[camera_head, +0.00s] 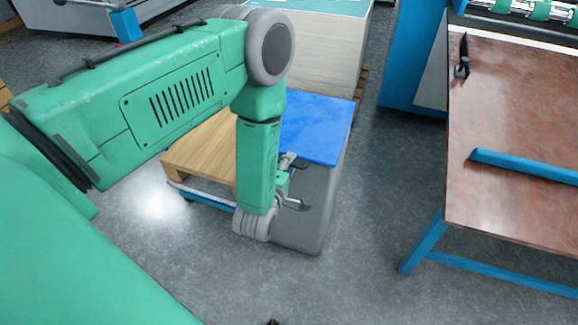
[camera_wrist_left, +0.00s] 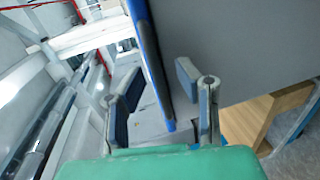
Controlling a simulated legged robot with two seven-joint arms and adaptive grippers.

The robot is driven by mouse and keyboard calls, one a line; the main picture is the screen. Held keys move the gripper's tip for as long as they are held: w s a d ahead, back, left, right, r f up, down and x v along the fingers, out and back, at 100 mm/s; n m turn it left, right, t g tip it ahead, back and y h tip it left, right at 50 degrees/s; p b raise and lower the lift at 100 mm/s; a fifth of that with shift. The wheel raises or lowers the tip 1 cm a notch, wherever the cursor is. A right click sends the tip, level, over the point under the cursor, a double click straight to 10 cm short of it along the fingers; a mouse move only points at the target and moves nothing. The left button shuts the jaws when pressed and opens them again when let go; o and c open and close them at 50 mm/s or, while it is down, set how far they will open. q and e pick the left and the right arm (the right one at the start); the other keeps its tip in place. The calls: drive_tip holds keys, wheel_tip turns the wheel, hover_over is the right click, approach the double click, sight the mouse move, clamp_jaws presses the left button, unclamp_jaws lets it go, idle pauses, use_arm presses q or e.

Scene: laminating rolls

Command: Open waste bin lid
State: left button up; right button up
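The waste bin (camera_head: 325,195) is a grey box with a flat blue lid (camera_head: 318,130), which lies shut on top. My left gripper (camera_head: 297,182) is at the bin's near left side, below the level of the lid's top, with its fingers apart. In the left wrist view the open fingers (camera_wrist_left: 163,98) stand on either side of the lid's blue edge (camera_wrist_left: 152,60), with the grey bin wall (camera_wrist_left: 240,40) to the right. I cannot tell whether a finger touches the lid. My forearm hides part of the bin and lid. My right gripper is not in view.
A wooden pallet or board (camera_head: 205,150) on a blue frame stands left of the bin. A stack of sheets (camera_head: 315,50) stands behind it. A brown-topped table (camera_head: 515,110) with blue legs is at right, holding a blue bar (camera_head: 525,167). The floor between bin and table is clear.

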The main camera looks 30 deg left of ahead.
use_arm(q)
drive_tip(key=shift+a+f, duration=0.1)
drive_tip(key=shift+a, duration=0.25)
clamp_jaws()
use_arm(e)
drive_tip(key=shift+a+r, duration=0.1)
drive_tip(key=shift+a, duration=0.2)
